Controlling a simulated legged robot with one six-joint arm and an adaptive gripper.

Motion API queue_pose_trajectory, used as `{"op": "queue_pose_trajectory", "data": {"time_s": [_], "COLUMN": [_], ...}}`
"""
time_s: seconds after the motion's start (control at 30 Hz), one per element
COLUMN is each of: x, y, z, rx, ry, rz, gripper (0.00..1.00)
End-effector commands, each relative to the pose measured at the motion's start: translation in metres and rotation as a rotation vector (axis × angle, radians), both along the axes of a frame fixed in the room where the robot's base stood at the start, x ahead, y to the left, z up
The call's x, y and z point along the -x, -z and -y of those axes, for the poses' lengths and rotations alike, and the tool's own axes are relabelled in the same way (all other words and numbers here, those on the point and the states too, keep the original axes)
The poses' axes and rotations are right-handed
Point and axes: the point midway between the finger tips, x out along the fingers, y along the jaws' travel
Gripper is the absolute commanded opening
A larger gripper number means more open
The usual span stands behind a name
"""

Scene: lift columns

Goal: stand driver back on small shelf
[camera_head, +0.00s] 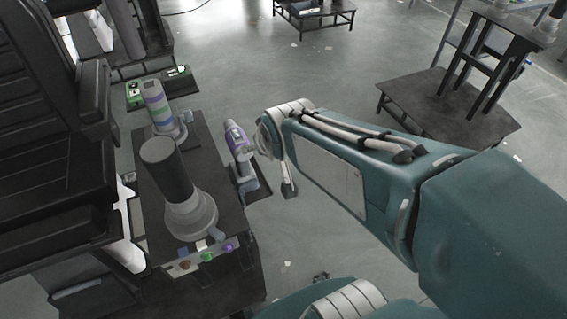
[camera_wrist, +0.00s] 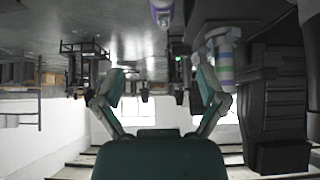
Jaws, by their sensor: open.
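The driver (camera_head: 238,143), purple and grey, stands roughly upright on the small dark shelf (camera_head: 263,184) at the right side of the column stand. Its lower end looks in contact with the shelf. In the wrist view, which looks upside down, a purple and white part of the driver (camera_wrist: 162,12) shows at the top edge. My gripper (camera_wrist: 160,72) is open, with its two fingers wide apart and nothing between them. The driver lies outside the fingers there. In the head view my arm's end is just right of the driver, and most of the gripper is hidden.
A dark lift column (camera_head: 168,170) on a grey base and a striped column (camera_head: 158,105) stand left of the driver. Coloured buttons (camera_head: 207,256) line the stand's front. A dark table (camera_head: 440,105) stands at right. Open floor (camera_head: 330,75) lies beyond my arm.

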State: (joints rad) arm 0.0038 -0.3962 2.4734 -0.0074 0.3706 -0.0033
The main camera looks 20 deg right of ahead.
Motion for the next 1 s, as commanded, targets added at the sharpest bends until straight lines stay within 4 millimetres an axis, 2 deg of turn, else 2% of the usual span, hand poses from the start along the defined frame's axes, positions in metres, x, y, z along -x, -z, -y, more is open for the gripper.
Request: {"op": "queue_pose_trajectory", "data": {"time_s": [0.03,0.2,0.3,0.4,0.53,1.0], "x": [0.015,0.067,0.094,0.111,0.119,0.119], "y": [-0.009,-0.026,-0.032,-0.034,-0.035,-0.034], "z": [0.0,-0.001,-0.002,-0.002,-0.002,-0.002], "rx": [-0.001,-0.005,-0.007,-0.007,-0.009,-0.009], "ry": [0.0,0.002,0.003,0.003,0.003,0.003], "rz": [-0.015,-0.105,-0.152,-0.185,-0.202,-0.203], "gripper": [0.91,0.91,0.91,0.91,0.91,0.91]}}
